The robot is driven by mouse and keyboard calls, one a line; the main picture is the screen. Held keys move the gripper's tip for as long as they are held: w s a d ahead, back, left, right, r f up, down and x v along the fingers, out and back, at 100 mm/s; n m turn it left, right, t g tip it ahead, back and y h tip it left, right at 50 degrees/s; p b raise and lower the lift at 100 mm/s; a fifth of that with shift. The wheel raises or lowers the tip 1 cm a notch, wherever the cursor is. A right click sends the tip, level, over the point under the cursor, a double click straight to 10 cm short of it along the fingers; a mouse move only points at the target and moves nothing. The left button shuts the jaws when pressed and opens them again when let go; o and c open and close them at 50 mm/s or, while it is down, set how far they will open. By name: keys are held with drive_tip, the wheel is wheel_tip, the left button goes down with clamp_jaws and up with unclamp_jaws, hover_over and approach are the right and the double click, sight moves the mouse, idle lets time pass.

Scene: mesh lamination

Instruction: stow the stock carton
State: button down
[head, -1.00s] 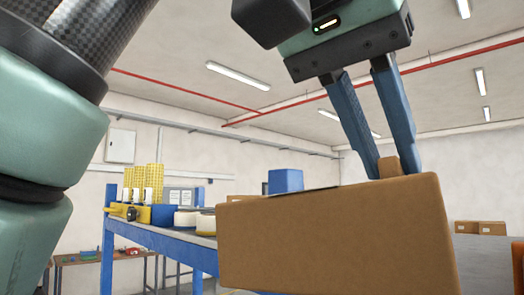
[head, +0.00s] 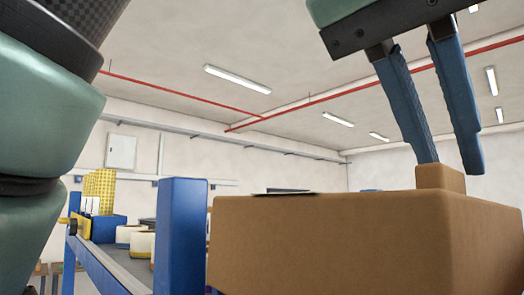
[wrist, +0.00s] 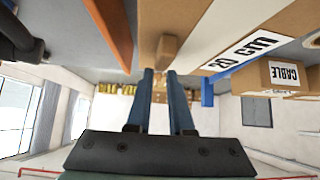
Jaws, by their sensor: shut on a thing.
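The stock carton (head: 340,245) is a plain brown box with a small brown block-shaped grip (head: 440,177) on its top. It fills the lower right of the head view. My gripper (head: 448,165) comes down from above with two blue fingers, shut on the grip. In the wrist view my gripper (wrist: 161,72) has its fingertips at the grip (wrist: 167,48), with the carton (wrist: 172,15) beyond it. The carton's underside is cut off in the head view.
A blue-framed bench (head: 105,272) with a blue post (head: 180,235) stands left of the carton, bearing white rolls (head: 142,244) and yellow items. In the wrist view, a "20 cm" label (wrist: 240,53), a cable carton (wrist: 272,78) and an orange bar (wrist: 110,32) are close to the held carton.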

sight(430, 163)
drive_tip(key=f, duration=0.4)
drive_tip(key=shift+w+d, duration=0.2)
drive_tip(key=shift+w, duration=0.1)
drive_tip(key=shift+s+a+f, duration=0.15)
drive_tip(key=shift+f, duration=0.3)
drive_tip(key=shift+s+a+f, duration=0.1)
drive_tip(key=shift+f, duration=0.35)
drive_tip(key=shift+d, duration=0.1)
drive_tip(key=shift+f+b, duration=0.85)
drive_tip(key=shift+f, duration=0.3)
drive_tip(key=c, duration=0.7)
unclamp_jaws()
drive_tip(key=p+v, duration=0.1)
drive_tip(key=v, duration=0.7)
drive_tip(key=shift+s+r+p, duration=0.1)
drive_tip(key=shift+r+p, duration=0.1)
drive_tip(key=shift+p, duration=0.15)
drive_tip(key=shift+d, duration=0.1)
